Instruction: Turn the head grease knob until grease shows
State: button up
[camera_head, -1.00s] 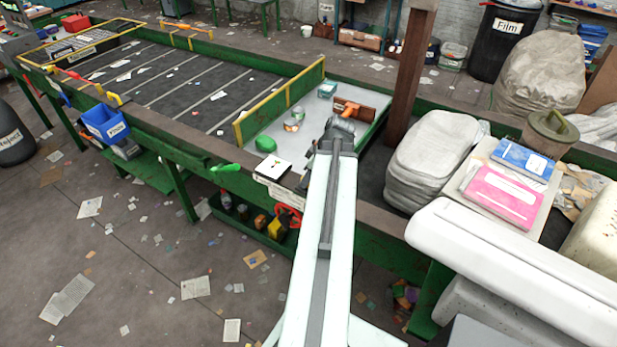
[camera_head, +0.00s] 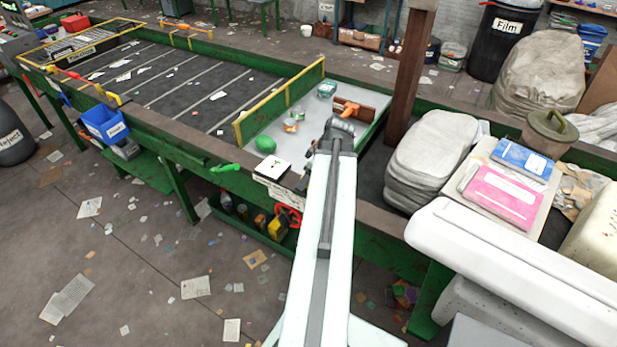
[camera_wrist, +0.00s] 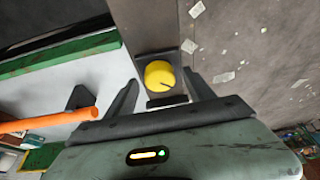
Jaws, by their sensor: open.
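A round yellow knob (camera_wrist: 159,73) with a short dark mark near its lower right edge sits in a dark square housing in the wrist view. I take it for the grease knob. My gripper (camera_wrist: 160,80) is open, with one finger to the left of the knob and one to the right. Gaps show between the fingers and the knob. No grease is visible around it. In the head view my arm hides the knob, and my gripper (camera_head: 310,158) is partly hidden at the belt's near edge.
An orange handle (camera_wrist: 50,121) lies left of the fingers in the wrist view. In the head view, a white card with a black mark (camera_head: 271,168), a green lever (camera_head: 225,168) and a red handwheel (camera_head: 288,216) are close by. A brown post (camera_head: 409,75) stands beyond my arm.

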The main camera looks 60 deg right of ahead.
jog(key=p+v, duration=0.7)
jog(key=shift+s+r, duration=0.25)
jog(key=shift+r, duration=0.1)
